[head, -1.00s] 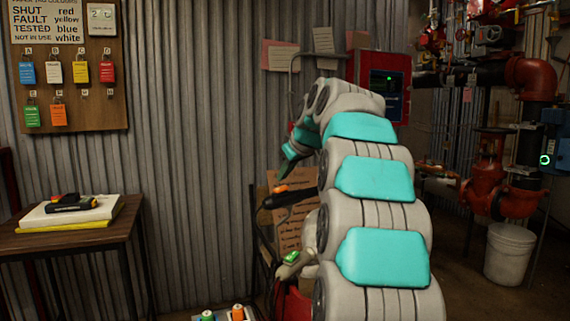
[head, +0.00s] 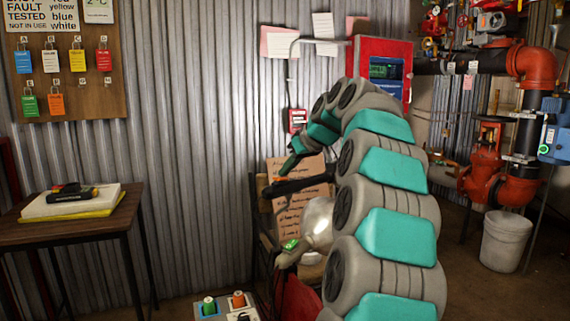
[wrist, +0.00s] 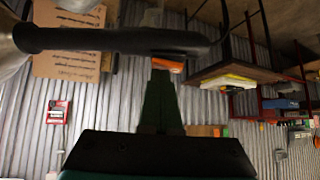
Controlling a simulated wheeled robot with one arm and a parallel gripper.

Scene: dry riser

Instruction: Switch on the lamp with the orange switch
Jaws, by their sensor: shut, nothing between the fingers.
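The lamp's black bar-like handle (head: 303,184) stands in front of the cardboard sign, above a pale, round lamp head (head: 318,220) with a bright spot on it. In the wrist view the black bar (wrist: 110,40) crosses the top, with an orange switch (wrist: 168,66) on its side. My gripper (head: 285,168) is shut and empty, its dark green fingers pointing down at the bar. In the wrist view my fingertips (wrist: 163,76) are right at the orange switch; I cannot tell whether they touch. The switch is hidden in the head view.
A grey device with a green button (head: 291,245) sits below the lamp. A box with green and orange knobs (head: 238,300) is at the bottom. A table (head: 100,222) stands left, and a red cabinet (head: 353,70) and pipes are right.

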